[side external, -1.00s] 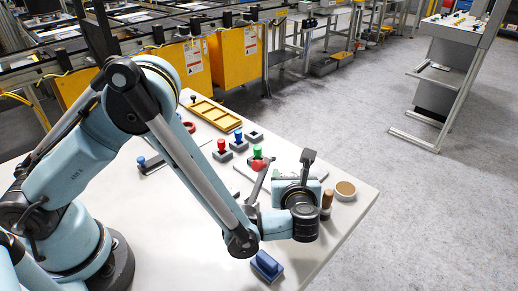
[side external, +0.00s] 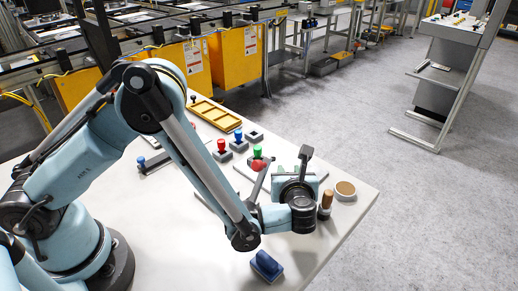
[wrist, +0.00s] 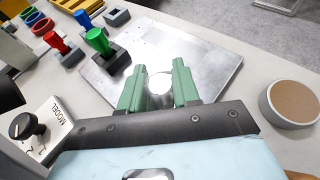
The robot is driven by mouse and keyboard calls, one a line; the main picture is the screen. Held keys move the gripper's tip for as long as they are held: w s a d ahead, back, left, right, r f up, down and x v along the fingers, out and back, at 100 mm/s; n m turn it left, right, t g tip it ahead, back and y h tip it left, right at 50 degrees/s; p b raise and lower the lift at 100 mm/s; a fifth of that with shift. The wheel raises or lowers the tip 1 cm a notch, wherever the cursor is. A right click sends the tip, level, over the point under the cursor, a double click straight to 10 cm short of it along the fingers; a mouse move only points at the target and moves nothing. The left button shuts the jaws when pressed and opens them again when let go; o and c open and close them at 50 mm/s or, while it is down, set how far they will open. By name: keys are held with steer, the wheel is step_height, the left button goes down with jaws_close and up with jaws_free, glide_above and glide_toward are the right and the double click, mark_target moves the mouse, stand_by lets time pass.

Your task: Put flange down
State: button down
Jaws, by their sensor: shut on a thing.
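In the wrist view, my gripper's two green fingers (wrist: 157,78) stand on either side of a shiny, round silver flange (wrist: 160,84), shut on it. The flange is over a flat grey metal plate (wrist: 215,72); I cannot tell whether it touches the plate. In the side view, my gripper (side external: 292,168) is low over the right part of the white table, and the flange is hidden behind my wrist.
Red (wrist: 55,42) and green (wrist: 97,40) handled pieces stand left of the plate. A round brown-topped tin (wrist: 290,102) is at right. A wooden-handled tool (side external: 326,202) and a blue block (side external: 266,265) are near the table's front. A yellow tray (side external: 213,115) lies farther back.

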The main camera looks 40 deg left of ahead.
steer(key=shift+r, duration=0.1)
steer(key=shift+r, duration=0.5)
steer(key=s+d, duration=0.3)
step_height(320, 180, up, 14)
steer(key=s+a+r+m+t+h, duration=0.1)
steer(key=s+a+r+m+h, duration=0.1)
steer(key=a, duration=0.5)
steer(key=s+a+r+m+t+h, duration=0.1)
steer(key=s+a+r, duration=0.15)
steer(key=a, duration=0.45)
step_height(320, 180, up, 9)
steer(key=w+m+t+h, duration=0.1)
steer(key=w+m+h, duration=0.1)
steer(key=shift+f+m+h, duration=0.15)
steer(key=shift+m+h, duration=0.15)
